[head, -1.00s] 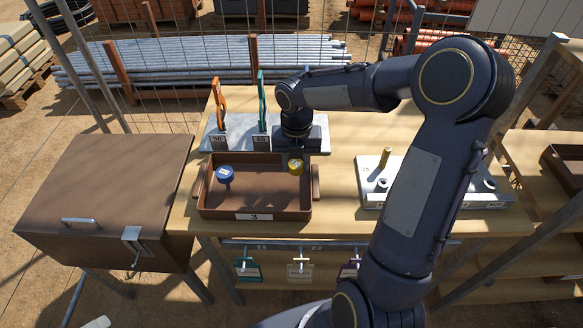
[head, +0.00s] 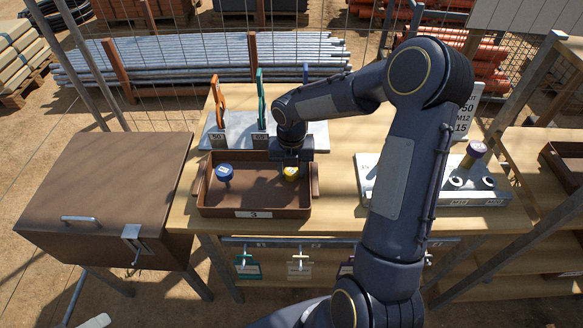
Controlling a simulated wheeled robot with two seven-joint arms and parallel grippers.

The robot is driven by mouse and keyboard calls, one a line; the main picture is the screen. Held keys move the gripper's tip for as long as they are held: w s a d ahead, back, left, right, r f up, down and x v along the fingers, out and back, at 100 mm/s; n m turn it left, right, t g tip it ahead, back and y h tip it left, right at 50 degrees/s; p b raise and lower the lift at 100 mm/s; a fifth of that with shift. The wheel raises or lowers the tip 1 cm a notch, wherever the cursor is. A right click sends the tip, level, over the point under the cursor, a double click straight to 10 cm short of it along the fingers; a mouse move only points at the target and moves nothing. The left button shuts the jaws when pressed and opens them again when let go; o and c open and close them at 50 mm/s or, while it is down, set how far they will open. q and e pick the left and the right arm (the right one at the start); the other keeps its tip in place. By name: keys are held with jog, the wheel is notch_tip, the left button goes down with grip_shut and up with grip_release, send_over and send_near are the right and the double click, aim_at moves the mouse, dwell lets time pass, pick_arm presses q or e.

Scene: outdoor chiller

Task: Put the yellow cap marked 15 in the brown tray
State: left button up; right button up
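The yellow cap (head: 291,173) shows at the right end of the brown tray (head: 215,205), which has a front label reading 3. My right gripper (head: 291,165) points down directly over the cap and appears shut on it. The fingers are mostly hidden by the gripper body. I cannot tell whether the cap touches the tray floor. The cap's marking is not readable now. A blue cap (head: 225,171) stands in the left part of the same tray. My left gripper is not in view.
Behind the tray, a grey plate (head: 238,125) carries an orange (head: 217,100) and a green upright handle (head: 261,100). To the right are a light block (head: 365,175) with a purple-topped piece (head: 476,149) and a marked sign (head: 464,112). A brown box (head: 105,185) stands left.

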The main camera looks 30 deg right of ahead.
aim_at(291, 171)
jog(key=shift+r, duration=0.25)
jog(key=s+a+r+m+t, duration=0.1)
jog(key=s+r+m, duration=0.2)
jog(key=r, duration=0.5)
jog(key=s+r+m, duration=0.2)
jog(key=r+m, duration=0.1)
jog(key=r, duration=0.4)
jog(key=s+a+m+t+y, duration=0.2)
jog(key=s+m, duration=0.6)
jog(key=m, duration=0.4)
jog(key=s+a+m+t+y, duration=0.1)
jog(key=s+a+m+t, duration=0.1)
jog(key=s+a+m, duration=0.3)
jog(key=s+m, duration=0.4)
jog(key=m, duration=0.4)
jog(key=shift+s+a+f+m+t+y, duration=0.25)
jog(key=shift+f+m+t+y, duration=0.05)
jog(key=shift+y, duration=0.1)
